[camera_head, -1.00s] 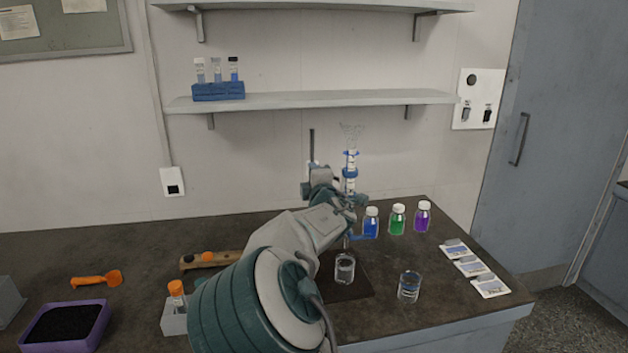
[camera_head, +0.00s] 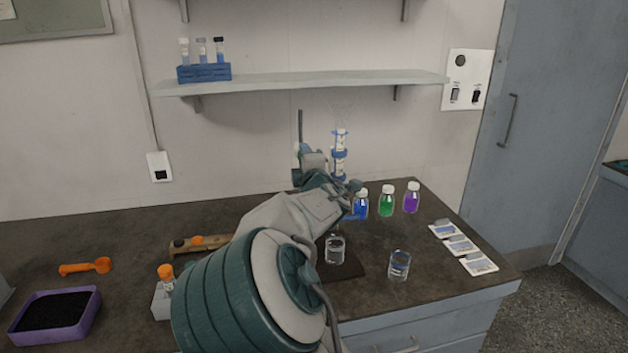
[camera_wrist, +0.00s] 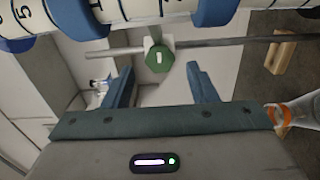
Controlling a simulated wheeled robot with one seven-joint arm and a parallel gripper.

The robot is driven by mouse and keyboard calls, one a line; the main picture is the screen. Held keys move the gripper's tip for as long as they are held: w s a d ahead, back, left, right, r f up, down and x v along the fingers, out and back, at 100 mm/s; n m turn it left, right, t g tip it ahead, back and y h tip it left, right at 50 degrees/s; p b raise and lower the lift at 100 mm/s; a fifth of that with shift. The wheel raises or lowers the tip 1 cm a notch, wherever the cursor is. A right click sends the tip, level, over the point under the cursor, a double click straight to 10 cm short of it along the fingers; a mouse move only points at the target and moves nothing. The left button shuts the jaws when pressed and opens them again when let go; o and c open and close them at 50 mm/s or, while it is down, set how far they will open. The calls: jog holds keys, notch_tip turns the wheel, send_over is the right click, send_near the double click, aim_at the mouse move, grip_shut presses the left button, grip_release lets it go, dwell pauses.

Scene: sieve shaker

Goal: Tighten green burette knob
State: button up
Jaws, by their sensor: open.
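The green burette knob (camera_wrist: 159,58) is a hexagonal piece on a pale block at a thin metal rod, in the upper middle of the wrist view. My gripper (camera_wrist: 159,72) is open, with its two blue fingers on either side below the knob. The knob lies about midway across the gap, and I cannot tell how far beyond the fingertips it is. The white, marked burette (camera_wrist: 140,10) with blue clamps crosses the top of the wrist view. In the head view the burette (camera_head: 340,155) stands upright behind my arm, which hides the knob there.
A beaker (camera_head: 334,250) stands on the dark stand base, with another beaker (camera_head: 399,265) to its right. Blue, green (camera_head: 386,201) and purple bottles stand close behind. A wall shelf (camera_head: 300,84) holds a blue test-tube rack (camera_head: 204,72). A purple tray (camera_head: 55,310) lies front left.

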jog(key=v, duration=1.1)
jog(key=shift+b, duration=0.3)
jog(key=shift+d, duration=0.15)
